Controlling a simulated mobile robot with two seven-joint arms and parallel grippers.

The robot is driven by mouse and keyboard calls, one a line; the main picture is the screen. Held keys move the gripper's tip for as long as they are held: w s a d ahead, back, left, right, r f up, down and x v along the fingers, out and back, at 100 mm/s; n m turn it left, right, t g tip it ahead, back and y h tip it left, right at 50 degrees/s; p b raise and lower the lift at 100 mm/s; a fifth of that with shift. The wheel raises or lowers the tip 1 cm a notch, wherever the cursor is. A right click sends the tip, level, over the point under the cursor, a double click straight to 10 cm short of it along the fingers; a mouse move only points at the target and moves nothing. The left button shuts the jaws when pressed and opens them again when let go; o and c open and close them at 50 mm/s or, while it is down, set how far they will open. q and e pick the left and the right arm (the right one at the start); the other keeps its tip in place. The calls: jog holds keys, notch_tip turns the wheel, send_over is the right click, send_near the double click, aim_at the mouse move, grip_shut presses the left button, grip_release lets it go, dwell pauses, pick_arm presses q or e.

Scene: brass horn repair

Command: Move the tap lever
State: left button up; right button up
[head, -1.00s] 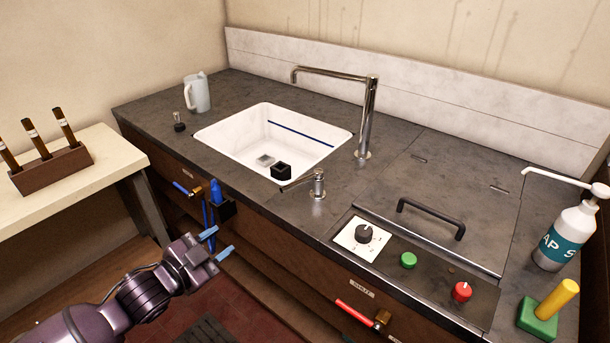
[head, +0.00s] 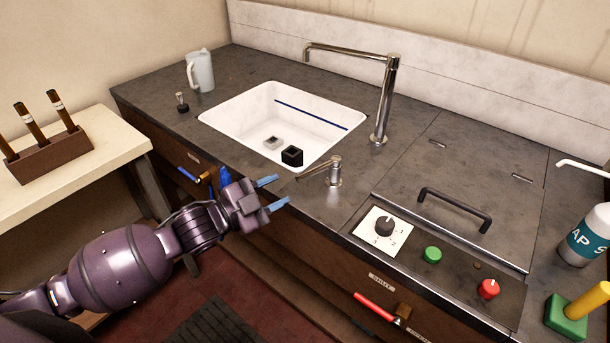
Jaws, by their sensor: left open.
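The tap lever (head: 318,167) is a short metal handle on a small post (head: 334,179) at the sink's front right corner. It points left toward the sink's front edge. The tall metal tap spout (head: 384,95) stands behind it and reaches left over the white sink (head: 222,117). My left gripper (head: 272,193) is open and empty. Its two blue-tipped fingers point right, in front of the counter's front edge and just left of the lever, apart from it. My right gripper is out of view.
A black block (head: 292,155) and a grey piece (head: 272,143) lie in the sink. A white jug (head: 200,71) stands behind left. A black handle (head: 455,208), dial (head: 384,225), green button (head: 432,254) and red button (head: 488,289) are to the right. A soap bottle (head: 587,238) stands far right.

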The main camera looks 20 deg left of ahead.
aim_at(304, 174)
pick_arm(q)
jog(key=x, duration=0.7)
jog(key=shift+w+d, duration=0.2)
jog(key=shift+w, duration=0.1)
grip_shut()
